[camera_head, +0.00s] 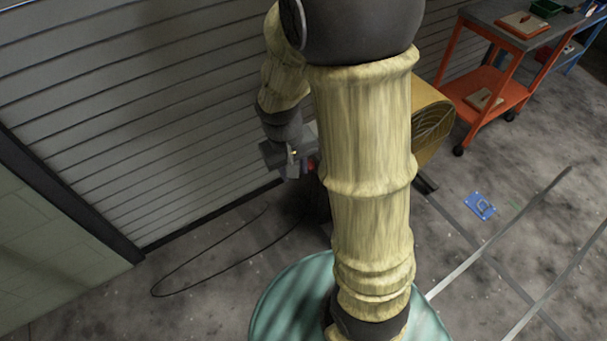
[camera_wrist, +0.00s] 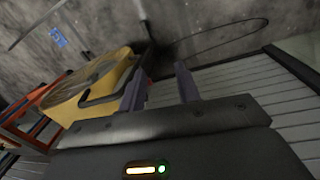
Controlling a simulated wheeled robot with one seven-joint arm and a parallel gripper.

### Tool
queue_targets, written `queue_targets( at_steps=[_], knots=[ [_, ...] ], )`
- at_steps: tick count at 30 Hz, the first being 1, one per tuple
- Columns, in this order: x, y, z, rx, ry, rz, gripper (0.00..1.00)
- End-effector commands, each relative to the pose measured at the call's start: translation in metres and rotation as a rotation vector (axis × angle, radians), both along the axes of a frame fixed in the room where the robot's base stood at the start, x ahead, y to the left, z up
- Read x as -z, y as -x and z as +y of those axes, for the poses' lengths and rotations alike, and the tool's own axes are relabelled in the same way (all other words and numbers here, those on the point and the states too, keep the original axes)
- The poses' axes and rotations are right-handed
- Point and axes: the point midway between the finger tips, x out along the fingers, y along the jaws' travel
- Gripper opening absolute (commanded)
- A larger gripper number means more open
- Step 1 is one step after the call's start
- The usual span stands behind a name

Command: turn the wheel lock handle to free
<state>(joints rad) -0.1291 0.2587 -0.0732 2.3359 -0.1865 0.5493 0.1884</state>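I cannot make out a wheel lock handle in either view. My gripper (camera_head: 290,160) hangs in front of the shutter in the head view, left of my large arm link. In the wrist view the two fingers of my gripper (camera_wrist: 160,84) stand apart with nothing between them. A small red part (camera_head: 312,165) shows just right of the gripper in the head view; I cannot tell what it belongs to. My arm hides much of the area behind it.
A yellow fan (camera_head: 432,120) stands behind my arm; in the wrist view this fan (camera_wrist: 92,90) is left of the fingers. An orange cart (camera_head: 495,90) is at the upper right. A black cable (camera_head: 205,292) lies on the floor beside the grey shutter (camera_head: 130,120). A blue plate (camera_head: 480,206) lies on the floor.

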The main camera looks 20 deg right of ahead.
Motion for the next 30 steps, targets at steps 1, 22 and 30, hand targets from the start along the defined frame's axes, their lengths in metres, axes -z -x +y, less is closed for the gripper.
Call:
queue_targets(
  at_steps=[1, 22, 30],
  knots=[
    [0.028, -0.009, 0.001, -0.008, 0.032, 0.037, 0.33],
    [0.237, -0.122, -0.010, -0.046, 0.782, 0.225, 0.33],
    [0.307, -0.168, 0.011, -0.082, 1.148, 0.090, 0.33]
  ],
)
